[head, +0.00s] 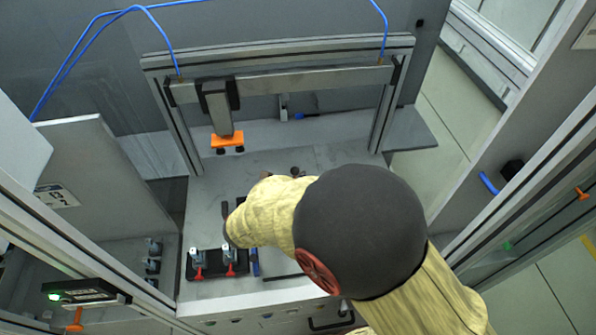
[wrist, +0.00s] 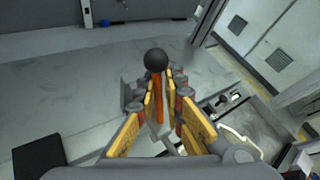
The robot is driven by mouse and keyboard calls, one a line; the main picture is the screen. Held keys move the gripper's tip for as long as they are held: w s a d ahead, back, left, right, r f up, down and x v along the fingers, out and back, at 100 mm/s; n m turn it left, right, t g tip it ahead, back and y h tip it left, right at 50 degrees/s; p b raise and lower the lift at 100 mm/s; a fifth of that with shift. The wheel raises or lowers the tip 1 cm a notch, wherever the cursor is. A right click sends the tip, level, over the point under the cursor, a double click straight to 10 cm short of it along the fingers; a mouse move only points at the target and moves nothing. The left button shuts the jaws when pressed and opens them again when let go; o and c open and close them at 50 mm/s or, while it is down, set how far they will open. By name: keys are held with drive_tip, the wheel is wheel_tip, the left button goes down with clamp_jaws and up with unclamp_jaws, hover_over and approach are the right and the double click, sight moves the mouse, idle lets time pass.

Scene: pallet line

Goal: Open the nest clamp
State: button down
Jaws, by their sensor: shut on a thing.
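The nest clamp's lever (wrist: 159,104) is an orange bar with a black ball knob (wrist: 156,60) at its end, standing up in the wrist view. My gripper (wrist: 163,92) has its yellow-padded fingers on both sides of the lever, shut on it just below the knob. The clamp's base is mostly hidden behind the fingers. In the head view my arm covers the gripper and the lever, so their contact shows only in the wrist view.
A grey bench (head: 268,166) carries a black block (head: 207,264) with two red-handled clamps at front left. A metal gantry (head: 280,85) spans the back, with an orange suction head (head: 228,140) hanging from it. A dark box (wrist: 38,157) sits at the left in the wrist view.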

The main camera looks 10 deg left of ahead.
drive_tip(key=shift+w+a+n+g+p, duration=0.3)
drive_tip(key=shift+w+a+g+p, duration=0.3)
drive_tip(key=shift+p, duration=1.15)
drive_tip(key=shift+w, duration=0.1)
drive_tip(key=c, duration=2.1)
unclamp_jaws()
drive_tip(key=shift+o, duration=0.3)
drive_tip(key=shift+d+f, duration=0.1)
drive_tip(key=v, duration=1.2)
drive_tip(key=shift+c, duration=0.5)
